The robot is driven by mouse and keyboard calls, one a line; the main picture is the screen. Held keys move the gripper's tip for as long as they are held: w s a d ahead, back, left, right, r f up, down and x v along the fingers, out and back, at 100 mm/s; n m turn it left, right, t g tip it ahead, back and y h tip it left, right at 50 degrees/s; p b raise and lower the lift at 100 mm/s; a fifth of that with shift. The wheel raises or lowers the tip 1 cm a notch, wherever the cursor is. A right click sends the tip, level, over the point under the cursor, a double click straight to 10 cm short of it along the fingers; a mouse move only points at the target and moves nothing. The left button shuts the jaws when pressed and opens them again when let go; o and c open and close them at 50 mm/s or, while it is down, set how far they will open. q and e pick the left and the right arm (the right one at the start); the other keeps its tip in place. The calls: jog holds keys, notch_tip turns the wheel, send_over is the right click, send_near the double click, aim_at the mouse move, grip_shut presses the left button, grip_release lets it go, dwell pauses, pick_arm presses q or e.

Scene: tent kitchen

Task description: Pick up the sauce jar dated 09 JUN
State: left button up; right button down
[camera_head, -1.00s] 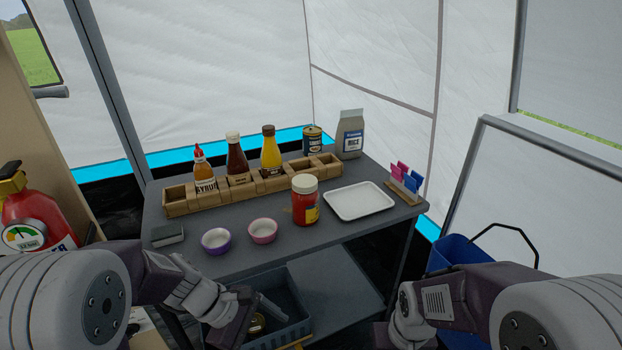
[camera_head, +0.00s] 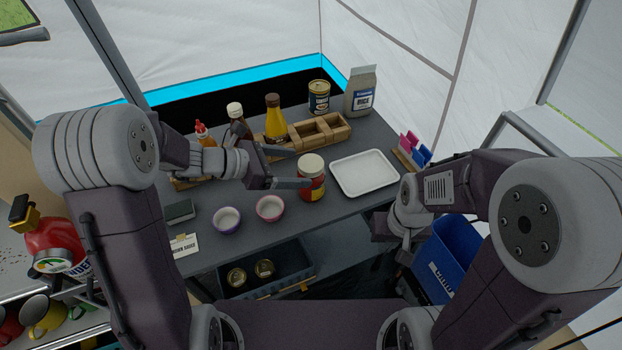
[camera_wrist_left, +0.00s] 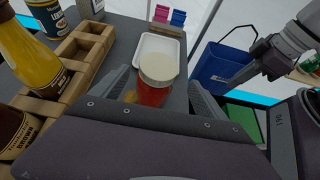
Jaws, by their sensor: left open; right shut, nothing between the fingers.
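A red sauce jar with a cream lid and a yellow-and-red label (camera_head: 312,180) stands upright on the grey table, left of the white tray. No date is readable on it. My left gripper (camera_head: 296,168) is open beside the jar, its fingers pointing at it. In the left wrist view the jar (camera_wrist_left: 152,92) shows ahead between the two spread fingers; whether they touch it I cannot tell. My right gripper (camera_head: 402,248) is shut and empty, right of the table.
A wooden rack (camera_head: 322,131) with sauce bottles stands behind my left gripper. A white tray (camera_head: 365,173) lies right of the jar. Two small bowls, purple (camera_head: 227,219) and pink (camera_head: 270,208), stand left of it. A blue bin (camera_head: 446,262) is at right.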

aim_at(303, 165)
pick_arm(q)
jog(key=x, duration=0.5)
jog(key=shift+w+d+r+b, duration=0.1)
jog(key=shift+w+d+b, duration=0.05)
jog(key=shift+b, duration=0.2)
jog(key=shift+w+d, duration=0.1)
jog(key=shift+w, duration=0.15)
jog(key=shift+s, duration=0.1)
jog(key=c, duration=0.5)
grip_shut()
